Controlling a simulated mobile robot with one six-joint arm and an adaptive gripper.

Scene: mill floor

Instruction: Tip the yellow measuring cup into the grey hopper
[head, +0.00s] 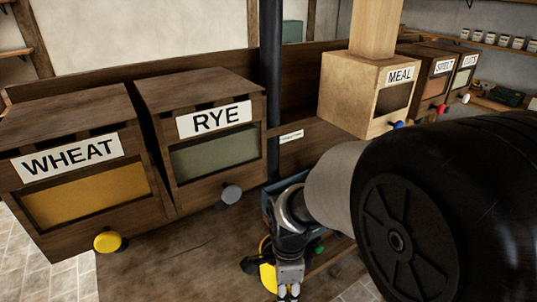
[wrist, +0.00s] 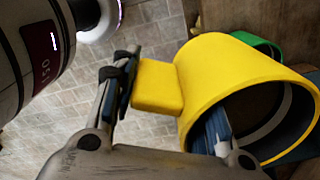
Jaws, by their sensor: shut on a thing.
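The yellow measuring cup (wrist: 225,75) is large in the wrist view, its block handle (wrist: 157,86) toward the left. My gripper (wrist: 124,78) is shut on this handle. The cup's round mouth faces the lower right of that view; its dark inside is partly seen, and I cannot tell what it holds. In the head view the yellow cup (head: 266,276) shows beside my gripper (head: 288,290), low in the middle and partly hidden by it. I cannot make out a plainly grey hopper; the brown RYE bin (head: 200,90) has a grey knob (head: 231,194).
The WHEAT bin (head: 75,105) with a yellow knob (head: 107,242) stands left of RYE. A pale MEAL box (head: 345,95) and further bins stand at right behind a dark post (head: 271,60). A green round thing (wrist: 262,45) lies behind the cup. My arm hides the right foreground.

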